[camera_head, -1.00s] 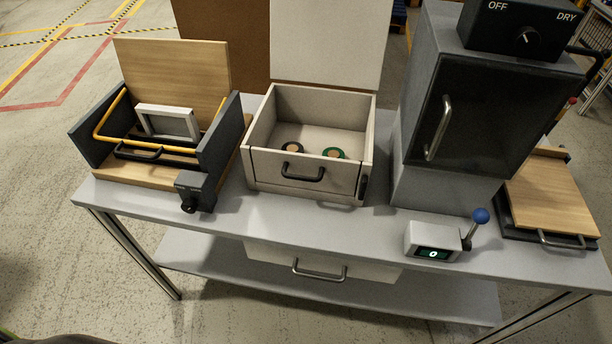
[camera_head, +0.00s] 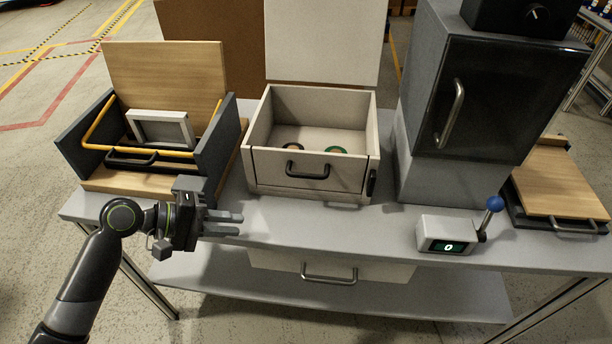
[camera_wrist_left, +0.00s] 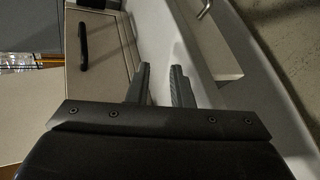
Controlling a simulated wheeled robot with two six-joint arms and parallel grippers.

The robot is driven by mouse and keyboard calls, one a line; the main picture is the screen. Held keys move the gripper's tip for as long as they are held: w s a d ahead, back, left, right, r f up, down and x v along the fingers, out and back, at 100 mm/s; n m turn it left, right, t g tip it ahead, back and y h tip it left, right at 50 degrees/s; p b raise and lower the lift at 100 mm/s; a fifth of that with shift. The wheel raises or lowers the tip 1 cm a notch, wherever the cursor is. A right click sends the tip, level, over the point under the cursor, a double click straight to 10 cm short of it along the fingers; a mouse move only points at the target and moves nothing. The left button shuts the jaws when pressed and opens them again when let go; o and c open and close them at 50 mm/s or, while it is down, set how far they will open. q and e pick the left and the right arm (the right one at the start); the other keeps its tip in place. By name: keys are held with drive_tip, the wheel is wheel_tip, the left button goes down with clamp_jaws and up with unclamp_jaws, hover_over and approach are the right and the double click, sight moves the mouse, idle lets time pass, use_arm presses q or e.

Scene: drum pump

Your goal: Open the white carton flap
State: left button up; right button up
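The white carton (camera_head: 262,135) stands at the middle of the table, its top uncovered, with two round pieces inside. A white panel (camera_head: 322,42) stands upright at its back edge; I take it for the flap, but cannot see how it joins. The front has a black handle (camera_head: 308,170), and the carton also shows in the left wrist view (camera_wrist_left: 100,75). My left gripper (camera_head: 240,223) is in front of the carton's left side, near the table's front edge. Its fingers (camera_wrist_left: 160,85) are apart and empty, touching nothing that I can see. My right gripper is out of view.
A wooden fixture with a yellow bar (camera_head: 100,125) stands at the left, behind my left arm. A dark-doored cabinet (camera_head: 490,100), a counter box with a blue-knobbed lever (camera_head: 447,234) and a wooden-lidded tray (camera_head: 560,185) are at the right.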

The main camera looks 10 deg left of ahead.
sight(299, 176)
use_arm(q)
drive_tip(key=w+a+r+n+h, duration=0.1)
drive_tip(key=w+r+n+h, duration=0.3)
drive_tip(key=r, duration=0.5)
drive_tip(key=shift+m+y, duration=0.5)
drive_tip(key=x, duration=1.1)
drive_tip(key=p+x, duration=0.1)
drive_tip(key=x, duration=0.5)
drive_tip(key=shift+w+d+r, duration=0.15)
drive_tip(key=shift+w+r, duration=0.05)
drive_tip(key=shift+w, duration=0.2)
clamp_jaws()
